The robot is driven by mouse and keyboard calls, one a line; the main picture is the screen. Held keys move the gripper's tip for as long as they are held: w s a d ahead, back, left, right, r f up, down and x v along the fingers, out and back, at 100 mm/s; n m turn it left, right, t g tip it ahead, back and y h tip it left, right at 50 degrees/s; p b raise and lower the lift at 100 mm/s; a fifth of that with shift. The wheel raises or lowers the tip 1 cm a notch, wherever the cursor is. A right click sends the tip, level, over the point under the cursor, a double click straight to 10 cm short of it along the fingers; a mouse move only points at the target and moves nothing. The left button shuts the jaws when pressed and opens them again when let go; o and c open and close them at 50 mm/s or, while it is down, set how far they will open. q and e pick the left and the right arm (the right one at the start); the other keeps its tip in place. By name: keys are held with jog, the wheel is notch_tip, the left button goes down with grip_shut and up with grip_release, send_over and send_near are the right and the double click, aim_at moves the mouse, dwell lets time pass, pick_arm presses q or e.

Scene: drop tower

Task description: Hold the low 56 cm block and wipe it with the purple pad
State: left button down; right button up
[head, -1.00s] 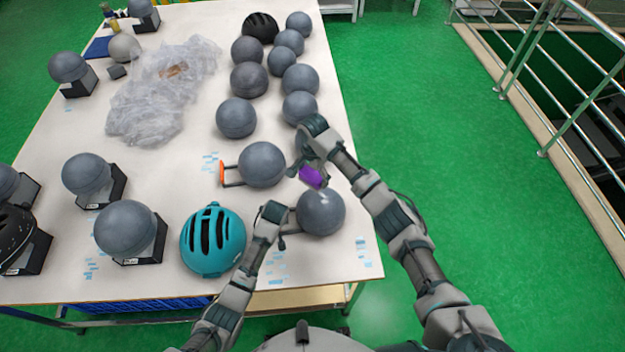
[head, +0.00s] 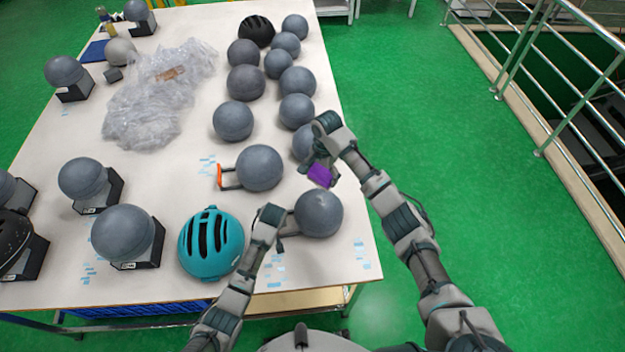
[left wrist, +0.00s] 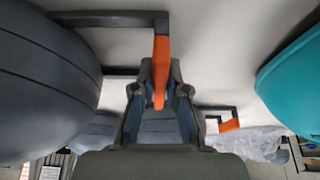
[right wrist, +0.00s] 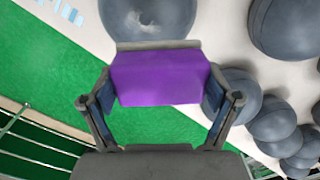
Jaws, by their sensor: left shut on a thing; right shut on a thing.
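The low 56 cm block looks to be the dark grey ball-shaped headform (head: 319,213) near the table's right front. It fills the left of the left wrist view (left wrist: 40,90) and shows at the top of the right wrist view (right wrist: 148,20), with a pale smudge. My left gripper (head: 270,218) is shut on the orange grip (left wrist: 161,65) of its side handle. The purple pad (head: 319,175) is in my right gripper (head: 322,165), which is shut on it. The pad, broad in the right wrist view (right wrist: 158,78), is beyond the block's top, seemingly apart from it.
A teal helmet (head: 211,243) stands left of my left gripper. Another grey headform (head: 259,168) with an orange-tipped handle is behind. Several grey headforms and a black helmet (head: 257,31) stand farther back. Crumpled clear plastic (head: 155,100) lies mid-table. Green floor is open right of the table.

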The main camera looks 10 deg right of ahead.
aim_at(325, 208)
pick_arm(q)
jog(key=shift+d, duration=0.1)
pick_arm(e)
jog(key=shift+f, duration=2.45)
jog(key=shift+f, duration=0.9)
jog(key=shift+s+d+r, duration=0.1)
jog(key=shift+s, duration=1.85)
jog(key=shift+s+d, duration=0.15)
jog(key=shift+s, duration=1.15)
pick_arm(q)
jog(key=shift+r, duration=0.1)
